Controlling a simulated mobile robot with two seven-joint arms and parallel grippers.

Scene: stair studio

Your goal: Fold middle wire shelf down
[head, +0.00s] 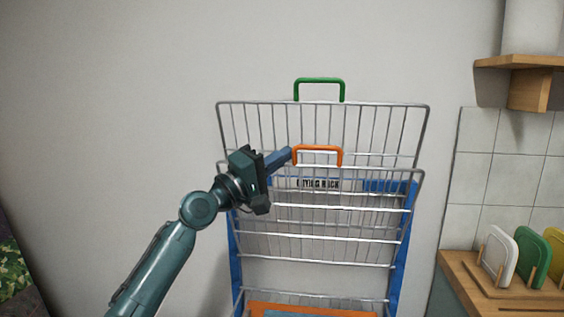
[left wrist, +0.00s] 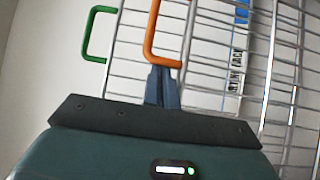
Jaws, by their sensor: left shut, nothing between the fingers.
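The middle wire shelf (head: 345,222) stands folded up against the rack, with an orange handle (head: 318,149) on its top edge. The handle also shows in the left wrist view (left wrist: 151,35). Behind and above it, the top wire shelf (head: 380,130) is also upright, with a green handle (head: 319,81). My left gripper (head: 288,155) is shut and empty, its fingertips at the left end of the orange handle. In the left wrist view the fingers (left wrist: 162,80) overlap the handle's lower part; I cannot tell whether they touch it. My right gripper is out of view.
The blue rack frame (head: 236,265) stands against a plain wall. A lower shelf (head: 350,300) lies flat with orange and blue items on it. At right, a wooden counter (head: 470,285) holds several coloured boards (head: 533,255). A wooden wall shelf (head: 520,62) hangs above.

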